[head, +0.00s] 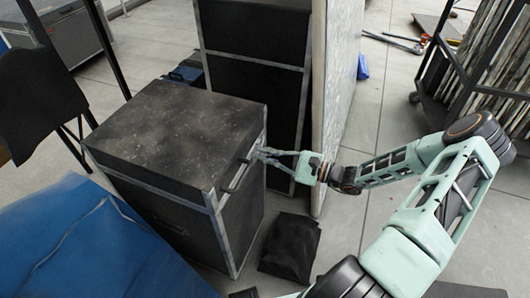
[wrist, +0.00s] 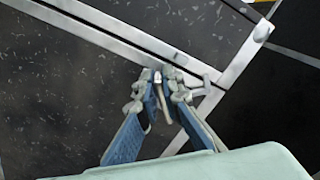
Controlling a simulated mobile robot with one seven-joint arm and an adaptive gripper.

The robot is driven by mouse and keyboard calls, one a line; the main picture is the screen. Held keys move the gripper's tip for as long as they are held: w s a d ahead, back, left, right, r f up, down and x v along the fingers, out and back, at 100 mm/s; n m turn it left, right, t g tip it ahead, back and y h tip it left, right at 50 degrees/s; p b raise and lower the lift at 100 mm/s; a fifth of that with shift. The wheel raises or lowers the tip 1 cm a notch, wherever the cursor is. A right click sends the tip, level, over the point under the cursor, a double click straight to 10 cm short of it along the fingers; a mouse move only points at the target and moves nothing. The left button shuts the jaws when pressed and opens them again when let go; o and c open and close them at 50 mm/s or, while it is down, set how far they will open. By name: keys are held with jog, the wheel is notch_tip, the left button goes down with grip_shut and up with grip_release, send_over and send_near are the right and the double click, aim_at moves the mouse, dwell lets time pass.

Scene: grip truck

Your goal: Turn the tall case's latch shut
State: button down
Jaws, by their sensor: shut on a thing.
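A black, metal-edged case (head: 170,125) with a speckled lid stands in the middle of the head view. My gripper (head: 262,153) reaches in from the right to its right side, near the top and the far edge. In the wrist view the speckled dark panel (wrist: 60,90) has a metal-lined seam (wrist: 110,32), and my gripper (wrist: 162,84) points at the seam by the corner strip. The fingers are shut on a small metal latch (wrist: 157,80), mostly hidden between them. The latch's exact angle cannot be told.
A taller black case (head: 255,35) stands behind, beside an upright pale panel (head: 338,75). A handle (head: 237,176) sticks out near my gripper. A black cloth bag (head: 290,247) lies on the floor below. A blue cover (head: 95,245) fills the lower left.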

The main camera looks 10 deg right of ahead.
jog(key=n, duration=0.5)
jog(key=shift+s+a+f+n, duration=0.1)
jog(key=shift+s+f+n, duration=0.1)
jog(key=shift+f+n, duration=0.15)
jog(key=shift+f+n+b, duration=0.2)
jog(key=shift+n, duration=0.8)
jog(key=shift+f+n+b, duration=0.2)
jog(key=shift+n, duration=0.75)
jog(key=c, duration=2.1)
grip_release()
jog(key=shift+s, duration=0.1)
jog(key=v, duration=1.2)
